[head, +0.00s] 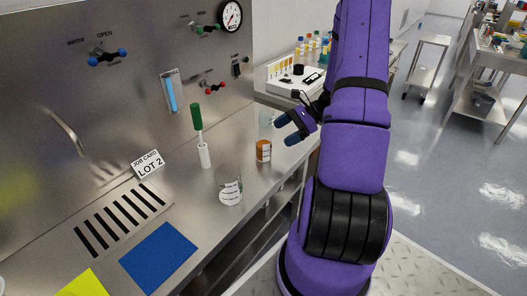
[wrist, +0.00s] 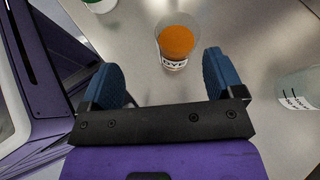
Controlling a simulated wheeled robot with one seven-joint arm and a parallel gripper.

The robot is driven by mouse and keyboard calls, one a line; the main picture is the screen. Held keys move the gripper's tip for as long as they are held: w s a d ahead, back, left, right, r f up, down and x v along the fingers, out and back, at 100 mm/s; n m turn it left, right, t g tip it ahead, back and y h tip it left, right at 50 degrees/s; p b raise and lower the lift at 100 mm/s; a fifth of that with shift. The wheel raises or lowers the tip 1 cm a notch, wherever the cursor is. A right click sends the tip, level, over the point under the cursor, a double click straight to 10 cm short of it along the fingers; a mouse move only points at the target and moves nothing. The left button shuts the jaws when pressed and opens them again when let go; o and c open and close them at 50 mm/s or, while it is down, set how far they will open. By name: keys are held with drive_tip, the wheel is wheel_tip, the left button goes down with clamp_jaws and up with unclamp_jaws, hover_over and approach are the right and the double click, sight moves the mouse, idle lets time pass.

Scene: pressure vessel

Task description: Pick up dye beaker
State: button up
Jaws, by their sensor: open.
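The dye beaker (head: 263,151) is a small clear beaker of orange liquid with a white label, upright on the steel counter (head: 185,195). In the wrist view the dye beaker (wrist: 176,42) reads "DYE" and lies just beyond the fingertips, roughly centred between them. My gripper (head: 288,130) is above and a little right of the beaker in the head view, with blue fingers. In the wrist view my gripper (wrist: 168,75) is open, with nothing between its fingers.
Behind are a white tray (head: 293,78) and several bottles. A blue mat (head: 158,256) lies at the front.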

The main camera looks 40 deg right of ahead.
sight(266, 151)
drive_tip(key=d+f+m, duration=0.1)
drive_tip(key=s+d+f+m+t, duration=0.1)
drive_tip(key=f, duration=0.1)
drive_tip(key=d+f+m+t, duration=0.1)
drive_tip(key=f, duration=0.1)
drive_tip(key=shift+s+d, duration=0.15)
drive_tip(key=shift+s, duration=0.2)
drive_tip(key=x, duration=0.5)
drive_tip(key=shift+w+f, duration=0.15)
drive_tip(key=shift+w+r+x, duration=0.1)
drive_tip(key=shift+x, duration=1.25)
drive_tip(key=shift+w+r+x, duration=0.1)
drive_tip(key=shift+w+x, duration=0.05)
drive_tip(key=shift+x, duration=1.2)
drive_tip(key=shift+d, duration=0.1)
drive_tip(key=shift+c, duration=0.5)
drive_tip(key=c, duration=0.9)
